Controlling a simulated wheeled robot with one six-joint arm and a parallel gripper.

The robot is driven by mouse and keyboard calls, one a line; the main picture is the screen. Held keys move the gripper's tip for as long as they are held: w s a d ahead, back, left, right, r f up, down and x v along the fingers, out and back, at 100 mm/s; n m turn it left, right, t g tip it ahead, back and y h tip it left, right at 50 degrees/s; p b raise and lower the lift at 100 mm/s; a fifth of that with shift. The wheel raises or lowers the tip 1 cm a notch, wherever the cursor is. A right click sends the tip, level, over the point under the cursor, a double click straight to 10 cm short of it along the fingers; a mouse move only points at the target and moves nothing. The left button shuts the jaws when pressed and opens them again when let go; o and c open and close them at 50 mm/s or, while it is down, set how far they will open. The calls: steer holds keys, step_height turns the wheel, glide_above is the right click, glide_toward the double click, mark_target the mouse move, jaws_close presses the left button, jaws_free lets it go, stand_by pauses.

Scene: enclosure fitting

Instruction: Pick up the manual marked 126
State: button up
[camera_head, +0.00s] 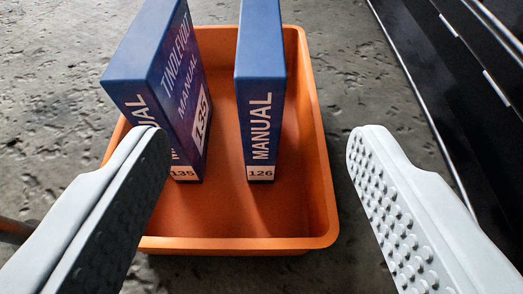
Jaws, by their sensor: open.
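The manual marked 126 (261,100) is a slim blue book with "MANUAL" on its spine and a white number label low on it. It stands upright in an orange bin (321,190), right of the bin's middle. The manual shows between the fingers, apart from both. Its lower end is inside the bin, and its top reaches the picture's upper edge.
A thicker blue manual marked 135 (165,80) stands in the bin to the left, with a gap between the two. The left finger overlaps it in view. A black cabinet-like unit (460,75) with metal edges is at the right. Rough grey floor (345,75) surrounds the bin.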

mark_target(260, 100)
steer(key=f+x, duration=0.1)
steer(key=x, duration=0.7)
steer(key=s+f+x, duration=0.1)
steer(key=x, duration=0.3)
steer(key=shift+f, duration=0.3)
steer(key=shift+x, duration=2.65)
steer(key=shift+r, duration=0.2)
jaws_close()
